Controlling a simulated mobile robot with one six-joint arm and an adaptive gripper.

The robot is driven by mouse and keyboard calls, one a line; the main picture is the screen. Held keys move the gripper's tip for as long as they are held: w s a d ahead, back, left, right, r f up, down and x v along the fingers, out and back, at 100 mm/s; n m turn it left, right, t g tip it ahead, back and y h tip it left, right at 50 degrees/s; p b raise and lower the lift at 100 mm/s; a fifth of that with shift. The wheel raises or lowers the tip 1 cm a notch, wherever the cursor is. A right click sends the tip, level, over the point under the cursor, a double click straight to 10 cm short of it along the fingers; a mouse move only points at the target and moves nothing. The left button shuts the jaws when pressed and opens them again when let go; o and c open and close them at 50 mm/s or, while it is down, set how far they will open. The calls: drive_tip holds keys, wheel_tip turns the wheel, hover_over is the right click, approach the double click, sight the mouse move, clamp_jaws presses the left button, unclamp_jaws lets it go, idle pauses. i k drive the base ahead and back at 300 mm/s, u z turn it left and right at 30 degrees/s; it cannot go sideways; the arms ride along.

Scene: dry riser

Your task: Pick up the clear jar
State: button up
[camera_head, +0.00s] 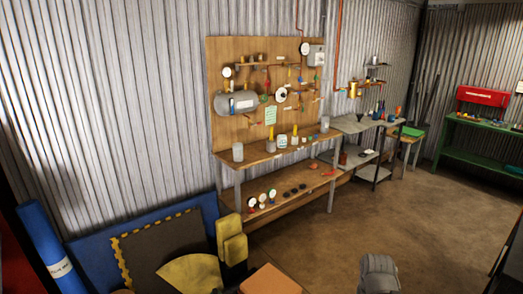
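A pale grey, see-through-looking cylinder (238,152) stands upright at the left end of the wooden bench top (262,157); it may be the clear jar. A similar, smaller pale cylinder (325,124) stands near the right end of the same bench. Both are too small to tell which is clear glass. A rounded grey part at the bottom edge, right of centre, looks like a piece of my arm, well short of the bench. No gripper fingers show.
A wooden pegboard (225,60) with a grey tank (236,102) rises behind the bench. Gauges (263,200) sit on its lower shelf. Yellow blocks (231,241) and leaning mats (160,247) crowd the left front. The brown floor (350,215) right of the bench is open.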

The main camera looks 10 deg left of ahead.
sight(238, 148)
drive_tip(key=i, duration=1.55)
drive_tip(key=u, duration=0.85)
drive_tip(key=i, duration=0.35)
drive_tip(key=u, duration=0.15)
drive_tip(key=k, duration=0.95)
drive_tip(key=u, duration=0.15)
drive_tip(key=i, duration=0.35)
drive_tip(key=z, duration=0.05)
